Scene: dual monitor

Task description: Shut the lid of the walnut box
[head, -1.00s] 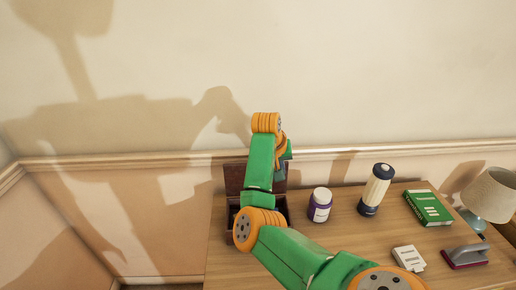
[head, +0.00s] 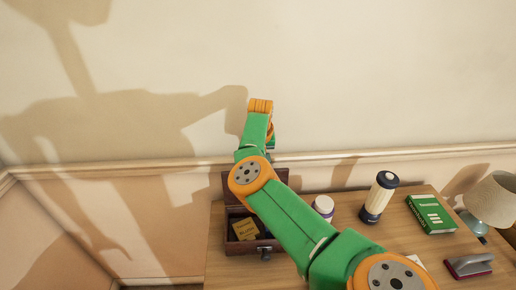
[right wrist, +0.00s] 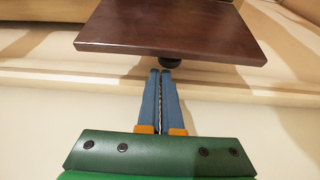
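The walnut box (head: 232,244) stands open at the left end of the desk, with yellow cards inside and a metal clasp at its front. Its dark lid (head: 229,187) stands raised at the back, partly hidden by my right arm. In the right wrist view the lid (right wrist: 170,32) is a dark brown board with a small dark knob under its near edge. My right gripper (right wrist: 164,72) has its two blue fingers together, empty, with the tips close to that knob; I cannot tell whether they touch. In the head view the arm hides most of this gripper. My left gripper is out of view.
A purple and white jar (head: 323,206), a cream and navy bottle (head: 378,198), a green book (head: 431,214), a lamp (head: 492,198) and a red-based tool (head: 468,266) stand to the right. The wall is close behind the desk.

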